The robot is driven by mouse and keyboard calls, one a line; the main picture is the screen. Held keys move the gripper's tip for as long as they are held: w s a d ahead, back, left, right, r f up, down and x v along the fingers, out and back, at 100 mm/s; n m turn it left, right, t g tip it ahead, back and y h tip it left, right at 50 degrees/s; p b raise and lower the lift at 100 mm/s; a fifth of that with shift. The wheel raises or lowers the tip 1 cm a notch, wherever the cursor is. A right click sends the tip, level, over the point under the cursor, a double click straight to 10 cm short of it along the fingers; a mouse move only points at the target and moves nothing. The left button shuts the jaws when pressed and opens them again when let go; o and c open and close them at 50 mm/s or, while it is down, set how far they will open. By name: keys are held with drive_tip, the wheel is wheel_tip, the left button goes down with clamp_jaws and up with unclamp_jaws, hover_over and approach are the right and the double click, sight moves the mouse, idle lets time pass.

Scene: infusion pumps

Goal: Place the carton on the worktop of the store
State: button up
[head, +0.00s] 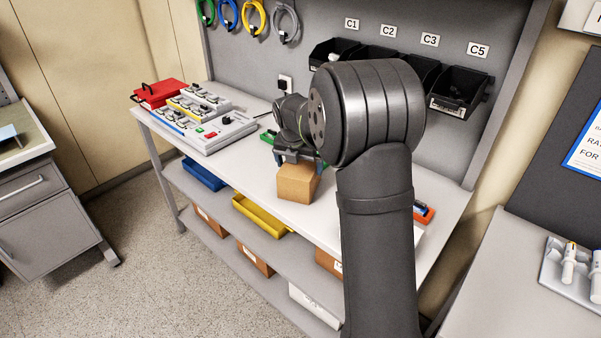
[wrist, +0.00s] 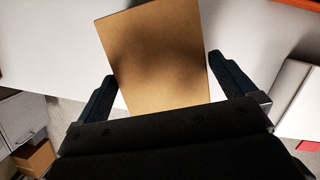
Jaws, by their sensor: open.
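A small brown carton (head: 297,184) sits on the white worktop (head: 245,176) of the store, near its front edge. My gripper (head: 299,157) is directly over the carton, pointing down. In the wrist view the carton (wrist: 158,58) lies between the two open fingers (wrist: 162,88), turned a little relative to them. My arm hides part of the worktop to the right.
Grey devices with switches (head: 212,131) and a red case (head: 158,93) stand on the worktop's left end. Black bins (head: 459,92) hang on the back panel. A lower shelf holds a blue tray (head: 204,174) and a yellow tray (head: 261,215). Worktop left of the carton is clear.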

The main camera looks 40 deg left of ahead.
drive_tip(key=v, duration=0.7)
drive_tip(key=x, duration=1.2)
drive_tip(key=shift+f, duration=0.35)
wheel_tip(320, 180, up, 3)
drive_tip(key=shift+r, duration=0.75)
